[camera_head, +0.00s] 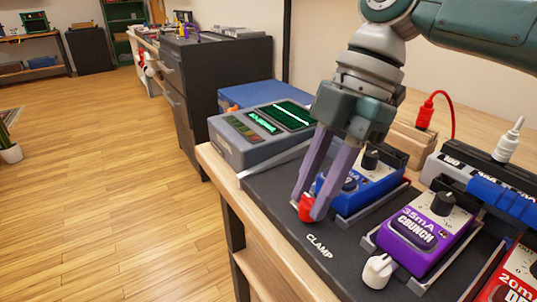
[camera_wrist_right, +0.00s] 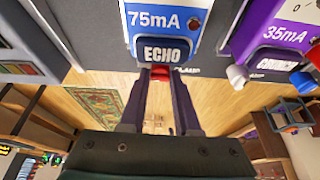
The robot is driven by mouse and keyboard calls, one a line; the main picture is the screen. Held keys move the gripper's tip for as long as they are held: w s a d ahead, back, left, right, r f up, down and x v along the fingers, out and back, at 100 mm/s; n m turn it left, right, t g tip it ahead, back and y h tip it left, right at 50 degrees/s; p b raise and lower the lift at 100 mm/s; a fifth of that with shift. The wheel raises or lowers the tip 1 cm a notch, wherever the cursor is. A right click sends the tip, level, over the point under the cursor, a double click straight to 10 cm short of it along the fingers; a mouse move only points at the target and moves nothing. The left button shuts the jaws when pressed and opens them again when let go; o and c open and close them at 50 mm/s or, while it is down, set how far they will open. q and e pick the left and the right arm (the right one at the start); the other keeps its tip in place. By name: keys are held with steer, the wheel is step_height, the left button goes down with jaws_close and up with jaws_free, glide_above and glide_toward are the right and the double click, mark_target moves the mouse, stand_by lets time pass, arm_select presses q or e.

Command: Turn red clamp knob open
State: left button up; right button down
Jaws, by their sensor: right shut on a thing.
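The red clamp knob (camera_head: 306,208) sits at the front edge of the black pedal board (camera_head: 268,200), in front of the blue pedal (camera_head: 362,186). My right gripper (camera_head: 308,208) reaches down from above and is shut on the red knob, with one finger on each side of it. In the right wrist view, the red knob (camera_wrist_right: 160,72) shows between the fingertips, just below the blue ECHO pedal (camera_wrist_right: 165,28). The fingers hide part of the knob. My left gripper is not in view.
A purple CRUNCH pedal (camera_head: 425,230) and a white clamp knob (camera_head: 378,271) are to the right. A red pedal (camera_head: 515,280) is at the lower right corner. A grey device with green screens (camera_head: 262,130) stands behind the board. Cables with red (camera_head: 425,112) and white (camera_head: 508,143) plugs are at the back.

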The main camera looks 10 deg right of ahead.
steer(key=shift+n, duration=0.3)
steer(key=c, duration=0.9)
jaws_free()
steer(key=shift+d+r, duration=0.1)
steer(key=shift+r, duration=0.2)
steer(key=p+v, duration=0.1)
steer(key=v, duration=0.8)
steer(key=shift+w+r, duration=0.1)
steer(key=shift+w, duration=0.05)
